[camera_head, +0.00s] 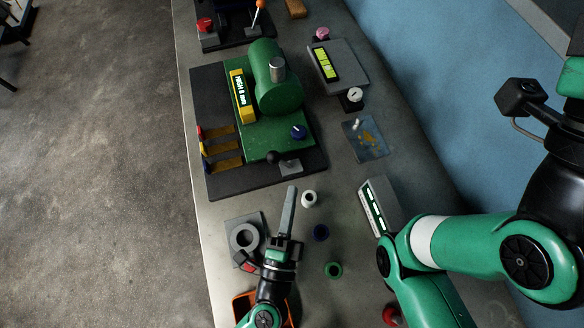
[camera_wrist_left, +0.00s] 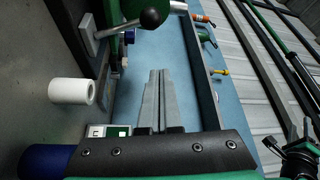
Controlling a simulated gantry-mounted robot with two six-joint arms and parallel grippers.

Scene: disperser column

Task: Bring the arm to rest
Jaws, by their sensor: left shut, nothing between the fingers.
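My left gripper (camera_head: 291,190) points up the picture in the head view, above the bench. Its two long grey fingers lie together, with nothing between them. They also show closed in the left wrist view (camera_wrist_left: 160,75). The fingers are to the left of a white ring (camera_head: 309,198) and below the green machine (camera_head: 277,85); they look apart from the ring. My right gripper does not show. A large green arm link of mine covers the lower right of the head view.
A grey block with a round ring (camera_head: 243,237) sits left of the gripper. A blue ring (camera_head: 320,232) and a green ring (camera_head: 333,269) stand to its right. An orange bin (camera_head: 241,306) is beneath the arm. A panel with green displays (camera_head: 376,207) is farther right.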

